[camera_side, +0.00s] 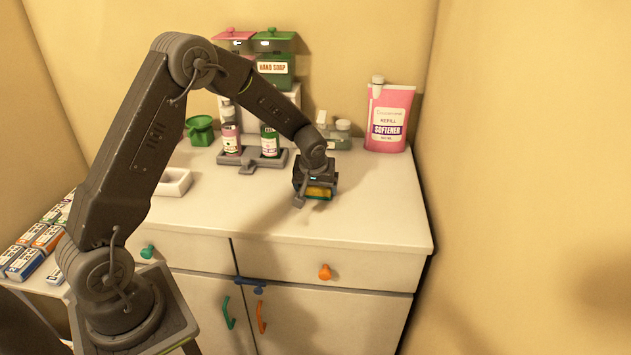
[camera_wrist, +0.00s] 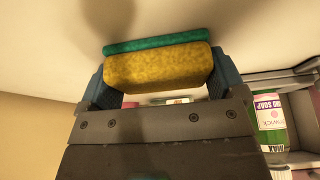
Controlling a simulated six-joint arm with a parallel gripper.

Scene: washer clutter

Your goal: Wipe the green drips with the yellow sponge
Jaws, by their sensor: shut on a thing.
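The yellow sponge (camera_wrist: 158,69) with a teal-green layer is held between the two blue fingers of my gripper (camera_wrist: 157,82), which is shut on it. In the side view, my gripper (camera_side: 315,188) is low over the white countertop, and the yellow sponge (camera_side: 318,192) shows at its lower end. The green layer faces the countertop; I cannot tell whether it touches. No green drips can be made out in either view; my gripper and its shadow cover part of the counter.
On the white countertop (camera_side: 370,205), a grey tray (camera_side: 252,162) holds a pink bottle (camera_side: 231,140) and a green bottle (camera_side: 269,141). A pink softener pouch (camera_side: 388,118) stands back right. The front right is clear.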

